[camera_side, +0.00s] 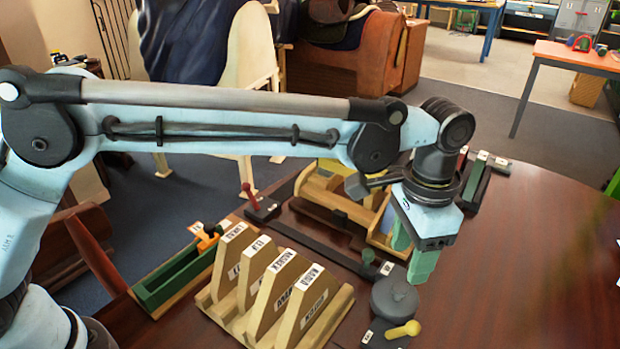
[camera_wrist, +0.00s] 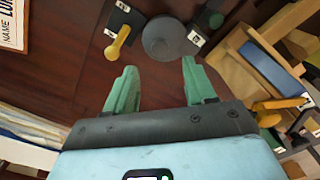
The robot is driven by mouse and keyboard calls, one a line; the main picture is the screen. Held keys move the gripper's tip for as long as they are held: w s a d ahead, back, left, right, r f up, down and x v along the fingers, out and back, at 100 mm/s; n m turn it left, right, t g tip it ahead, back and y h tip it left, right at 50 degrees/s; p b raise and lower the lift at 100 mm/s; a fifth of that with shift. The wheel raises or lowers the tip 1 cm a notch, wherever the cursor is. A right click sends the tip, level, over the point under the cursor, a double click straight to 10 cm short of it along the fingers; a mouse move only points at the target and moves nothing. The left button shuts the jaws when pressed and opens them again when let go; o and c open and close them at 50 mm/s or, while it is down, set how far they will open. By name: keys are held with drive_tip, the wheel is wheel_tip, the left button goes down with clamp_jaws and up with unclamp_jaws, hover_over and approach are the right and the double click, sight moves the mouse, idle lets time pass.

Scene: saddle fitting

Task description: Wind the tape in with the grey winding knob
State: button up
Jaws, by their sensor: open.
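A round dark grey drum with a small raised grey knob (camera_side: 395,297) sits on the table below my gripper in the side view. In the wrist view the grey knob (camera_wrist: 165,38) lies beyond the fingertips, roughly in line with the gap between them. My gripper (camera_side: 412,255) points down with its green fingers apart and empty. It also shows open in the wrist view (camera_wrist: 158,72), touching nothing. A flat dark strip (camera_side: 318,246) runs across the table toward the drum; I cannot tell whether it is the tape.
A yellow-handled lever (camera_side: 403,330) on a black base stands close beside the drum, also in the wrist view (camera_wrist: 118,42). A wooden rack of labelled boards (camera_side: 285,300) stands left of it. A wooden stand (camera_side: 345,205) is behind. The table at right (camera_side: 520,270) is clear.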

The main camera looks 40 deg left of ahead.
drive_tip(key=shift+r, duration=2.7)
drive_tip(key=shift+a, duration=0.1)
drive_tip(key=s+a+r+n+t+h, duration=0.1)
drive_tip(key=a+r+n+t, duration=0.25)
drive_tip(key=a, duration=1.55)
drive_tip(key=s+a+f+n+t+y, duration=0.1)
drive_tip(key=s+a+f+n+t, duration=0.2)
drive_tip(key=s+a, duration=0.7)
drive_tip(key=a+f+n, duration=0.2)
drive_tip(key=a+f, duration=0.1)
drive_tip(key=shift+a+f+t, duration=0.35)
drive_tip(key=shift+a, duration=0.05)
